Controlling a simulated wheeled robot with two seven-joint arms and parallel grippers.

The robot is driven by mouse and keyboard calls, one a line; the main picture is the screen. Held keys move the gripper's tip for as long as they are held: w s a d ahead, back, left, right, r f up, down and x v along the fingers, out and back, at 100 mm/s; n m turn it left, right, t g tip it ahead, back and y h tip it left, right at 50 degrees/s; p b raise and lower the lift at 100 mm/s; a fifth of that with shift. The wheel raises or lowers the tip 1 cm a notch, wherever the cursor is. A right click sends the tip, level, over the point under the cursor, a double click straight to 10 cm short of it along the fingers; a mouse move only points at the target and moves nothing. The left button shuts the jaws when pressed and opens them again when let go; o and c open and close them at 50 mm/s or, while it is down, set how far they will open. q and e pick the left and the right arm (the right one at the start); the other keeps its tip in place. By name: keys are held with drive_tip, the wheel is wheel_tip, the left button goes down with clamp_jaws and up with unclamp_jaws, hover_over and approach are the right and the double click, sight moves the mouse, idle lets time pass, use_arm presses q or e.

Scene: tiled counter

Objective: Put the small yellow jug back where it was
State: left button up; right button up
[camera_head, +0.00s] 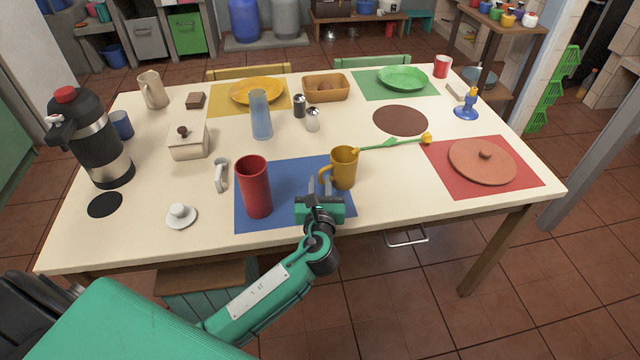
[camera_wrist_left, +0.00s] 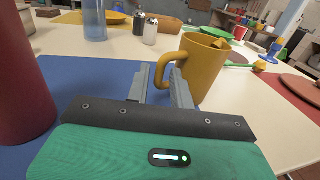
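The small yellow jug (camera_head: 345,168) stands upright at the right edge of the blue mat (camera_head: 285,212), its handle turned left. My left gripper (camera_head: 319,183) is just left of the jug, at the handle. In the left wrist view the jug (camera_wrist_left: 204,66) is ahead and right, and my left gripper (camera_wrist_left: 160,72) has its two fingers apart. The handle shows behind and between the fingertips; I cannot tell whether they touch it. My right gripper is not in view.
A tall red cup (camera_head: 255,188) stands on the blue mat, left of my gripper. A green spoon-like utensil (camera_head: 390,144) with a yellow end lies right of the jug. A brown round mat (camera_head: 400,121) lies bare behind it. A red mat (camera_head: 525,180) carries a terracotta lidded dish (camera_head: 482,165).

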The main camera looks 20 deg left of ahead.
use_arm(q)
drive_tip(key=shift+o, duration=0.5)
drive_tip(key=shift+r, duration=0.1)
drive_tip(key=shift+s+d, duration=0.1)
drive_tip(key=shift+s, duration=0.1)
drive_tip(key=v, duration=1.1)
drive_tip(key=shift+s, duration=0.3)
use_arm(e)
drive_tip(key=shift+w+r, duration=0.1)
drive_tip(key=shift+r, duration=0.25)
use_arm(q)
drive_tip(key=shift+d, duration=0.1)
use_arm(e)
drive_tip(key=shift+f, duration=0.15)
